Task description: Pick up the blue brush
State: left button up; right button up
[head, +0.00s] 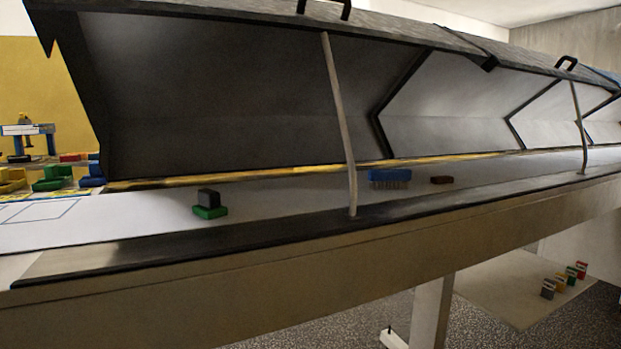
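The blue brush (390,176) lies on the pale belt inside the long machine, right of the near prop rod. Its bristles point down toward the belt. Neither of my grippers shows in the head view, so their state is hidden.
A green block with a dark block on top (209,205) sits left on the belt, and a small brown piece (442,180) lies right of the brush. Prop rods (341,130) hold up the hood (230,95). A dark front rail (250,237) edges the belt. Several small colored items (565,279) stand on a floor mat.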

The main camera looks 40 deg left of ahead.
aim_at(379, 179)
jog(key=u, duration=0.95)
jog(key=i+l, duration=0.2)
jog(key=l, duration=0.25)
jog(key=i+l+u, duration=0.25)
jog(key=l+u, duration=0.2)
jog(key=l, duration=0.2)
jog(key=i+l+u, duration=0.1)
jog(key=l+u, duration=0.15)
jog(key=i+l+u, duration=0.1)
jog(key=l+u, duration=0.15)
jog(key=l, duration=0.2)
